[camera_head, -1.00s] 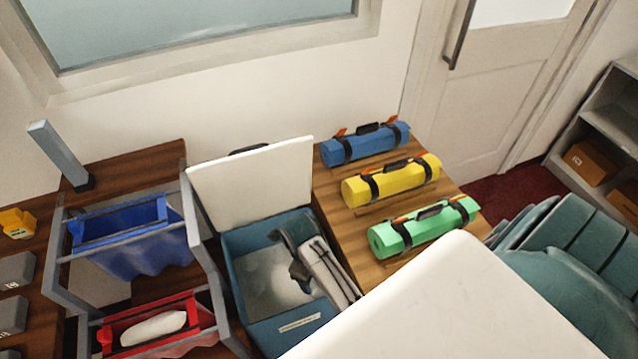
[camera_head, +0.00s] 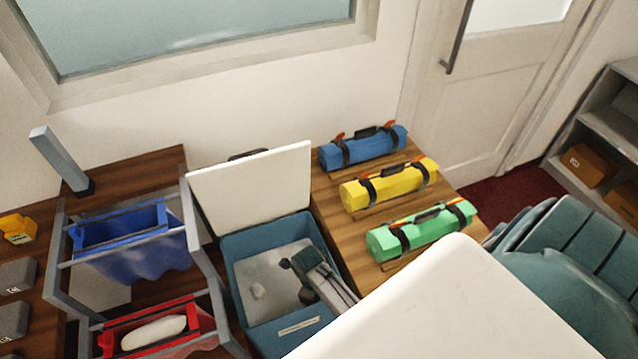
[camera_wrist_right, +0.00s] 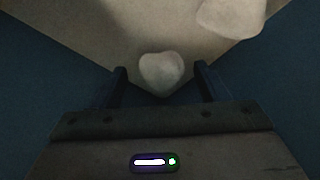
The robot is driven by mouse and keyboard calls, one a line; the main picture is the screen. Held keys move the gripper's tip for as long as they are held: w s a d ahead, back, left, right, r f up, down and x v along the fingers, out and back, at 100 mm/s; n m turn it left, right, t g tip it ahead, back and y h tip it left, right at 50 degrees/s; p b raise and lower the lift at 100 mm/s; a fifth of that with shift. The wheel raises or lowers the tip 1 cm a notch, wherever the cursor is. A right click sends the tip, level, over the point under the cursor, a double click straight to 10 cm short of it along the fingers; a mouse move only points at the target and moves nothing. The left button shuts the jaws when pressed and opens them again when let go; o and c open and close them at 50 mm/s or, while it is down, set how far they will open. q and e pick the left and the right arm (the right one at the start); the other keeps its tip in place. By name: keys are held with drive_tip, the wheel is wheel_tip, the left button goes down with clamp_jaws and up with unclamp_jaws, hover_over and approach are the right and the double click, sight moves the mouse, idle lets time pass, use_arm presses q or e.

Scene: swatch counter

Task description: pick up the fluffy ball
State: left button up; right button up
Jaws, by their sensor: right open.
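My right gripper (camera_head: 296,281) is down inside the blue open box (camera_head: 232,275) and is open. In the right wrist view, a pale rounded lump (camera_wrist_right: 161,72), likely the fluffy ball, lies between and just beyond the open fingertips (camera_wrist_right: 161,80). A second, larger pale lump (camera_wrist_right: 231,16) lies farther up and right in that view. My left gripper is out of view.
The box's white lid (camera_head: 250,185) stands open at its back. A rack left of it holds a blue bin (camera_head: 140,255) and a red bin (camera_head: 190,340) with a white item (camera_head: 153,331). Blue, yellow (camera_head: 395,185) and green rolls lie on the wooden counter to the right.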

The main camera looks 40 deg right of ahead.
drive_tip(key=c, duration=0.8)
drive_tip(key=shift+o, duration=0.2)
drive_tip(key=shift+r, duration=0.1)
wheel_tip(320, 180, up, 18)
